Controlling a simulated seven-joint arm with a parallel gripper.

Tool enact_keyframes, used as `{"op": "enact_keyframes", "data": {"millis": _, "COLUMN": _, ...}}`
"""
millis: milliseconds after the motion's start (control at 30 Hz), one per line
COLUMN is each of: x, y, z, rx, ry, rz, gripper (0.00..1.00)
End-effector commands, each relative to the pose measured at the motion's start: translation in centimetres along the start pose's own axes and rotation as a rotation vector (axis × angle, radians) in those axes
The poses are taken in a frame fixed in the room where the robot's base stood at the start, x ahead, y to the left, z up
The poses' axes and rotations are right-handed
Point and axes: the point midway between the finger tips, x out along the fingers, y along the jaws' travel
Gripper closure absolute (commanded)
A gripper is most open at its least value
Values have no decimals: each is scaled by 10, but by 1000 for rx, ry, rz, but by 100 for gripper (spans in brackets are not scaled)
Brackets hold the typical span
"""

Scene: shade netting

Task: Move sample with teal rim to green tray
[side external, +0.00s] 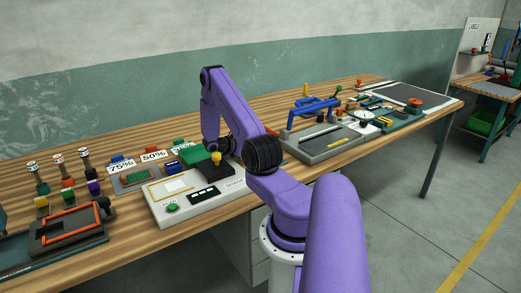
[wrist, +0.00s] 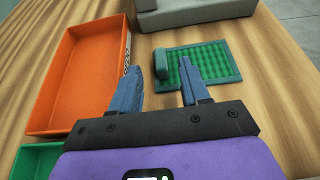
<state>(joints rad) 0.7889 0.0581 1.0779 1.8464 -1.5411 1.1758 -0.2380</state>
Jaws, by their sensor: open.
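The sample with the teal rim (wrist: 232,72) lies flat on the wooden bench in the wrist view, a green mesh with a raised teal block along its left side. My gripper (wrist: 163,82) is open and empty, its two blue fingers pointing towards the sample's near left part. The green tray (wrist: 35,160) shows only as a corner at the lower left of the wrist view. In the side view my arm hides my fingers and I cannot make out this sample.
An orange tray (wrist: 82,75) with a label stands left of my gripper, behind the green tray. A grey block (wrist: 205,10) is beyond the sample. Bare bench lies to the sample's right. In the side view a white control panel (side external: 160,212) and several devices crowd the bench.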

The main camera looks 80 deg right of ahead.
Motion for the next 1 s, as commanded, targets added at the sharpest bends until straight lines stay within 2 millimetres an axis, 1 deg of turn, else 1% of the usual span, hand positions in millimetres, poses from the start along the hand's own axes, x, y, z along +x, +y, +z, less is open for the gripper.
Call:
{"op": "enact_keyframes", "data": {"millis": 33, "x": -9, "y": 1, "z": 0, "rx": 0, "ry": 0, "rz": 3, "gripper": 54}}
{"op": "enact_keyframes", "data": {"millis": 100, "x": -18, "y": 1, "z": 0, "rx": 0, "ry": 0, "rz": 3, "gripper": 54}}
{"op": "enact_keyframes", "data": {"millis": 200, "x": -27, "y": 0, "z": 0, "rx": 0, "ry": 1, "rz": 2, "gripper": 53}}
{"op": "enact_keyframes", "data": {"millis": 300, "x": -31, "y": 0, "z": 0, "rx": -1, "ry": 1, "rz": 2, "gripper": 53}}
{"op": "enact_keyframes", "data": {"millis": 800, "x": -32, "y": 0, "z": 0, "rx": 0, "ry": 1, "rz": 0, "gripper": 53}}
{"op": "enact_keyframes", "data": {"millis": 1000, "x": -31, "y": 4, "z": 7, "rx": 5, "ry": 5, "rz": 0, "gripper": 53}}
